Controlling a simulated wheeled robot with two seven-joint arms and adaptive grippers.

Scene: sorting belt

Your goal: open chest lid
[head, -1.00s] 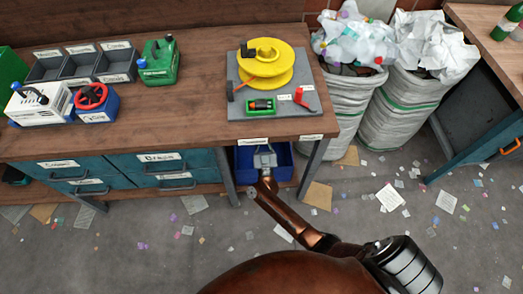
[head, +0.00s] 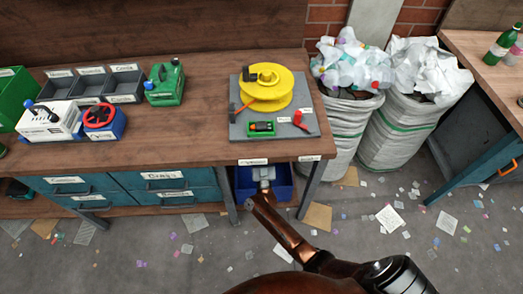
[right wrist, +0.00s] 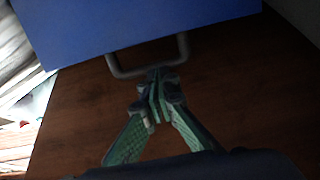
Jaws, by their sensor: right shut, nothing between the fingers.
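A blue chest (head: 284,188) stands on the low shelf under the right end of the workbench. The tabletop hides its upper part. In the right wrist view its blue face (right wrist: 130,25) carries a grey U-shaped handle (right wrist: 116,68). My right gripper (right wrist: 158,88) is shut and empty, its green-patterned fingers together. Its tips are just below the handle's bar in the picture; I cannot tell whether they touch it. In the head view the right gripper (head: 264,174) is in front of the chest, under the table edge. My left gripper is not in view.
The workbench top (head: 205,125) hangs over the chest. A table leg (head: 226,196) and blue-green drawers (head: 165,190) are left of it, another leg (head: 310,188) right. Stuffed sacks (head: 345,130) stand further right. Scraps litter the open floor (head: 150,255).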

